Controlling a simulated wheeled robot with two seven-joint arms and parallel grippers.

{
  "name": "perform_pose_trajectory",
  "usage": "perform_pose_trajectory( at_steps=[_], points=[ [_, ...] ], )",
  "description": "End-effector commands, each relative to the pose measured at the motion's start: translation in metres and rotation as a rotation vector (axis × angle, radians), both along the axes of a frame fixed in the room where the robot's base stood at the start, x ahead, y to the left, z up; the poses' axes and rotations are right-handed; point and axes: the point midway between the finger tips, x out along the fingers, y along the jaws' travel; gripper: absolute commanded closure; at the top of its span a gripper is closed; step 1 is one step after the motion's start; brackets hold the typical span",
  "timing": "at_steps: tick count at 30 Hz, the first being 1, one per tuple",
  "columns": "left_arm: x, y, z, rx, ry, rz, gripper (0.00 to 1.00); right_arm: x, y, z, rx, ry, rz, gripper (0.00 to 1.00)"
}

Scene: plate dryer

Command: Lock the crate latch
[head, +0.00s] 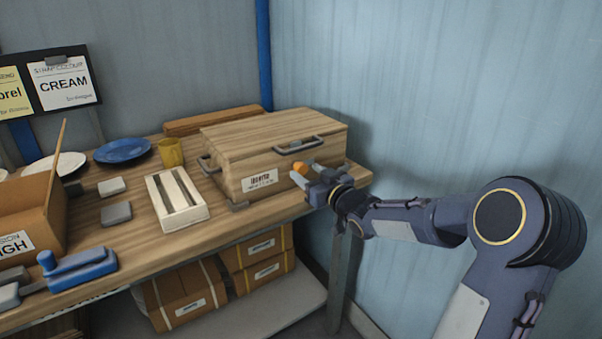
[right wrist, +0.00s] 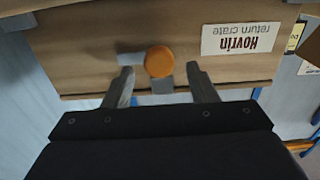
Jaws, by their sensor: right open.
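The wooden crate (head: 275,148) stands closed at the right end of the workbench, with a label on its front. Its latch has a round orange knob (right wrist: 159,61) on the crate's front face, beside a grey plate (right wrist: 130,59). The orange knob also shows in the head view (head: 299,170), just past my fingers. My right gripper (right wrist: 162,88) is open, with one finger on each side of and just short of the knob; I cannot tell whether either touches it. In the head view my right gripper (head: 312,180) is at the crate's front. My left gripper is not in view.
A slotted cream block (head: 176,199), grey blocks, a yellow mug (head: 171,153), a blue plate (head: 122,150) and an open cardboard box (head: 38,212) are left of the crate. A blue tool (head: 77,269) lies at the front left.

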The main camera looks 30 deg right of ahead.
Motion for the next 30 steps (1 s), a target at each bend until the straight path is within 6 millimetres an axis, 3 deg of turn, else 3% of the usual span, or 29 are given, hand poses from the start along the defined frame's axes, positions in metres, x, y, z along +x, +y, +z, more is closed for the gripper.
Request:
perform_pose_trajectory(
  at_steps=[6,15,25,30],
  points=[
    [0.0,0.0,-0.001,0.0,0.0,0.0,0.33,0.023,0.002,-0.001,0.0,0.002,0.0,0.48],
    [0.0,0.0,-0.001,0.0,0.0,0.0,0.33,0.026,0.002,0.0,-0.001,0.001,-0.002,0.48],
    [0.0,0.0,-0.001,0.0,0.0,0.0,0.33,0.025,0.002,0.0,0.0,0.002,-0.002,0.9],
    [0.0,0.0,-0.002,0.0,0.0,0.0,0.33,0.025,0.002,-0.001,-0.008,0.001,-0.002,0.9]
  ],
)
